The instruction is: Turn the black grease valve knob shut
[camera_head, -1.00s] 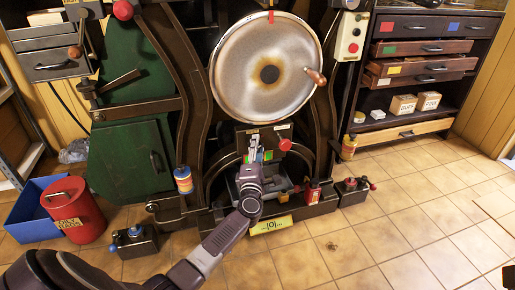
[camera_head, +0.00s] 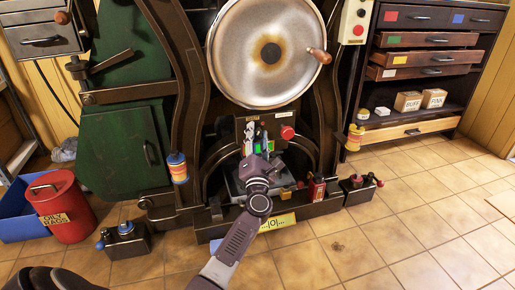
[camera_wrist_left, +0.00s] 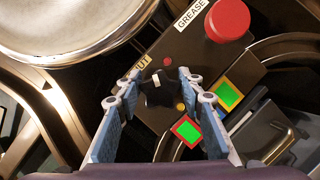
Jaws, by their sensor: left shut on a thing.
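The black grease valve knob (camera_wrist_left: 157,90) is a lobed knob with a white mark on its upper side, on the dark panel in the left wrist view. My left gripper (camera_wrist_left: 159,78) has one fingertip on each side of it and is shut on it. A partly hidden label ending in "UT" (camera_wrist_left: 145,63) is just above the knob, and a "GREASE" label (camera_wrist_left: 190,13) is farther up. In the head view my left gripper (camera_head: 257,137) is at the panel below the big disc and hides the knob. My right gripper is not in view.
A red mushroom button (camera_wrist_left: 227,20) sits up right of the knob and also shows in the head view (camera_head: 287,132). Green-lit squares (camera_wrist_left: 187,129) are close by the right finger. The large metal disc (camera_head: 266,50) hangs above. Open tiled floor lies at right.

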